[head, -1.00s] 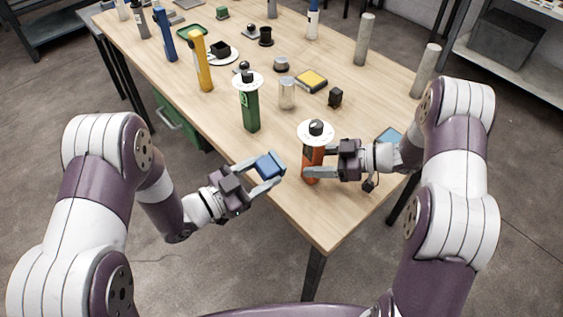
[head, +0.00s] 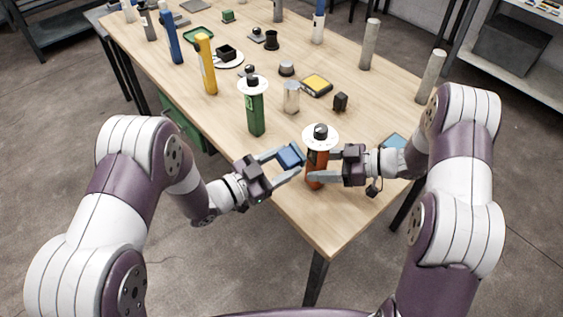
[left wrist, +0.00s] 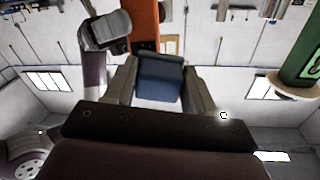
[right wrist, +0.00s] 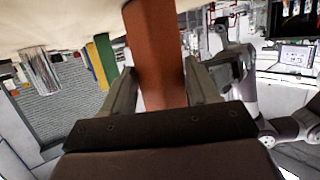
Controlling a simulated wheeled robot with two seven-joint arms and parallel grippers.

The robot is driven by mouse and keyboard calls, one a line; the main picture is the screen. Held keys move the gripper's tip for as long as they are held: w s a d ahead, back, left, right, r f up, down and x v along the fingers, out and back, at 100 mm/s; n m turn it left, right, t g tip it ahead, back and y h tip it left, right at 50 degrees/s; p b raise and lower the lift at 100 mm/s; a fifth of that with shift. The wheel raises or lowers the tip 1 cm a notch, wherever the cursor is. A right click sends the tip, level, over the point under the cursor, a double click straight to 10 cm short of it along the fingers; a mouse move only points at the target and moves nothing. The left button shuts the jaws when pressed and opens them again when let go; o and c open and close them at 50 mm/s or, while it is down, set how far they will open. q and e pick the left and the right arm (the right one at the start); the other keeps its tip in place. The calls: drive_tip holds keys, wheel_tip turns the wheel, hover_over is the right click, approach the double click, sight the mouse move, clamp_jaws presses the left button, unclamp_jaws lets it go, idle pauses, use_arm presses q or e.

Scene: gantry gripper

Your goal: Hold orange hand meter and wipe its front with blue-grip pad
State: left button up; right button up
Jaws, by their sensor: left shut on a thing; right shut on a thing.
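The orange hand meter (head: 317,165) stands upright near the table's front corner, with a white disc and black knob on top. My right gripper (head: 316,178) is shut on its body from the right; the orange body fills the space between the fingers in the right wrist view (right wrist: 157,60). My left gripper (head: 290,160) is shut on the blue-grip pad (head: 290,155), just left of the meter. The pad's blue block shows between the fingers in the left wrist view (left wrist: 159,78). I cannot tell whether the pad touches the meter.
A green meter (head: 255,112) with a white disc stands behind and left. A metal cylinder (head: 291,97), a small black block (head: 340,102) and a yellow-topped device (head: 316,85) stand farther back.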

use_arm(q)
drive_tip(key=shift+x, duration=1.1)
drive_tip(key=shift+s+d, duration=0.45)
drive_tip(key=shift+s, duration=0.45)
drive_tip(key=shift+s+d, duration=0.5)
drive_tip(key=shift+s, duration=0.4)
drive_tip(key=shift+d, duration=0.1)
drive_tip(key=shift+w+a, duration=0.3)
drive_tip(key=shift+w, duration=0.4)
drive_tip(key=shift+w+a, duration=0.3)
drive_tip(key=shift+w, duration=0.4)
drive_tip(key=shift+w+a, duration=0.3)
drive_tip(key=shift+w, duration=0.35)
drive_tip(key=shift+c, duration=0.7)
drive_tip(key=v, duration=0.9)
drive_tip(key=shift+s, duration=0.2)
